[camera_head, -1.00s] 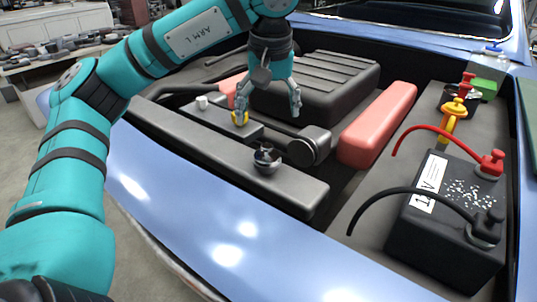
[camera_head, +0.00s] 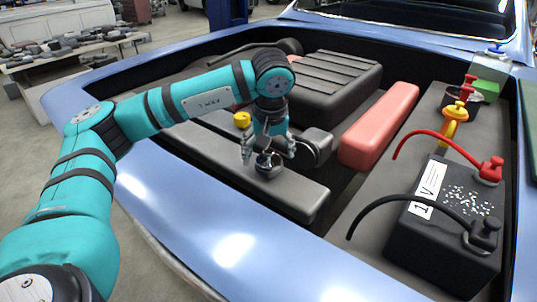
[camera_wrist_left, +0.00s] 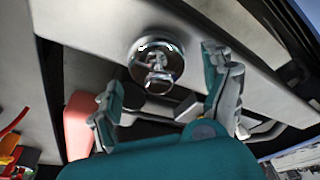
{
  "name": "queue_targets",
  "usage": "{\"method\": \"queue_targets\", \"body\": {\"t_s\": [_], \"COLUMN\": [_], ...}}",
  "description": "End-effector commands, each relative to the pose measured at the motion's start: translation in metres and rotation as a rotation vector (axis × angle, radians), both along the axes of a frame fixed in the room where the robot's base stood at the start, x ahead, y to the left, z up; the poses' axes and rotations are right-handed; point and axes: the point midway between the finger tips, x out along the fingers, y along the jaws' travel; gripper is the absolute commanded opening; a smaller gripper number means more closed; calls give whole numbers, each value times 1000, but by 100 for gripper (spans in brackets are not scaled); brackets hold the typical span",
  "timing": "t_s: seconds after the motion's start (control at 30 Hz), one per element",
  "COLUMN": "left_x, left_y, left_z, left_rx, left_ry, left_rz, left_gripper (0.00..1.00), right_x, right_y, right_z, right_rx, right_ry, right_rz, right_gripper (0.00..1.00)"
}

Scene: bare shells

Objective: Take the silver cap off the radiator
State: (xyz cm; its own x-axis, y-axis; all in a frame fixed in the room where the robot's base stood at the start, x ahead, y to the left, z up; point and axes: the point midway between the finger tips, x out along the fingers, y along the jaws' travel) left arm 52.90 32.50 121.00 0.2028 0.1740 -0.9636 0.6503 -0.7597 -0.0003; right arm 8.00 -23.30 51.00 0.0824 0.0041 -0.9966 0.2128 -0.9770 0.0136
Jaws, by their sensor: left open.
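The silver cap (camera_head: 268,165) sits on the long grey radiator (camera_head: 222,167) at the front of the engine bay. In the left wrist view the shiny round cap (camera_wrist_left: 156,62) sits on the radiator's pale surface. My left gripper (camera_head: 268,157) is open, pointing down, with its fingers to either side of the cap in the head view. In the left wrist view its two fingers (camera_wrist_left: 165,90) stand apart, with the cap beyond and between them. I cannot tell whether they touch it. My right gripper is not in view.
A yellow cap (camera_head: 242,119) stands behind the radiator. A red cover (camera_head: 380,125) and a black battery (camera_head: 445,225) with red and black cables are to the right. The blue car body (camera_head: 235,240) edges the bay in front.

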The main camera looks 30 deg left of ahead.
Motion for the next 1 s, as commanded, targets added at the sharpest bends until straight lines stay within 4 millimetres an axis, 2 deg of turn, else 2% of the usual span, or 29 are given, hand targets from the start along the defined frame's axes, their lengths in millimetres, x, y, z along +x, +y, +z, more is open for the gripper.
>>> {"method": "queue_targets", "body": {"t_s": [0.2,0.63,1.0], "left_x": [0,0,1], "left_y": [0,0,0], "left_z": [-1,-1,4], "left_rx": [-1,-1,-2], "left_ry": [-1,-1,-3], "left_rz": [0,0,0], "left_gripper": [83,28,28], "right_x": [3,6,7], "right_y": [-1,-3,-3], "right_z": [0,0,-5], "right_rx": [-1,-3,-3], "right_ry": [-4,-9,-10], "right_rz": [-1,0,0], "right_gripper": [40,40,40]}}
